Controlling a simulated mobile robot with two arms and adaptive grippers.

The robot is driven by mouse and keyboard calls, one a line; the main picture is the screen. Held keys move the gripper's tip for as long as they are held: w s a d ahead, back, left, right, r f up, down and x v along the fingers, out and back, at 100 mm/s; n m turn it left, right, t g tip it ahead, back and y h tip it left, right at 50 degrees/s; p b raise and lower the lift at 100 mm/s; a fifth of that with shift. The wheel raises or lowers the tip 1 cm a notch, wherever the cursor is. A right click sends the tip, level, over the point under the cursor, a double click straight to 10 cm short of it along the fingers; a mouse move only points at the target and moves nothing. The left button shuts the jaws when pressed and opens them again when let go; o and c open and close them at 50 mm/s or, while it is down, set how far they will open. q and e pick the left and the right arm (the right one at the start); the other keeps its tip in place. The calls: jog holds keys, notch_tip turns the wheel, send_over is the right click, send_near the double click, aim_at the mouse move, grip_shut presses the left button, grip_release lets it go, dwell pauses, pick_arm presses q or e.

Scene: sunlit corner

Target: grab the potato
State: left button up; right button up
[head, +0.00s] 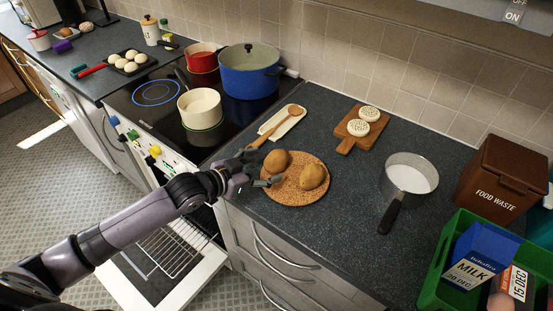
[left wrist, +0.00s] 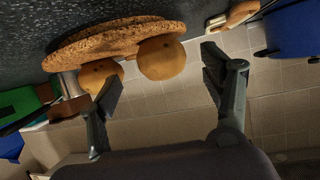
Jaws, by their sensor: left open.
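Two brown potatoes lie on a round cork mat (head: 292,198) on the dark counter. The left potato (head: 277,162) is nearer my left gripper, and the right potato (head: 313,176) sits beside it. My left gripper (head: 263,168) is open and empty at the mat's left edge, its fingers pointing toward the left potato. In the left wrist view, a potato (left wrist: 161,57) shows between the open fingers (left wrist: 160,80), beyond their tips. The other potato (left wrist: 98,75) is partly hidden by the left finger. The cork mat also shows there (left wrist: 110,38). My right gripper is not in view.
A spoon rest (head: 283,122) with a wooden spoon lies behind the mat. A board (head: 345,143) with two round pieces and a sieve-like pan (head: 410,175) stand to the right. The stove with pots (head: 250,80) is to the left. The oven door (head: 165,265) hangs open below.

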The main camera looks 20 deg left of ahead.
aim_at(267, 163)
pick_arm(q)
jog(key=p+x, duration=0.1)
jog(key=x, duration=0.3)
jog(key=shift+w, duration=0.25)
jog(key=shift+s, duration=0.1)
jog(key=shift+c, duration=0.4)
jog(key=c, duration=1.2)
jog(key=shift+r, duration=0.1)
jog(key=shift+c, duration=0.4)
jog(key=shift+r, duration=0.1)
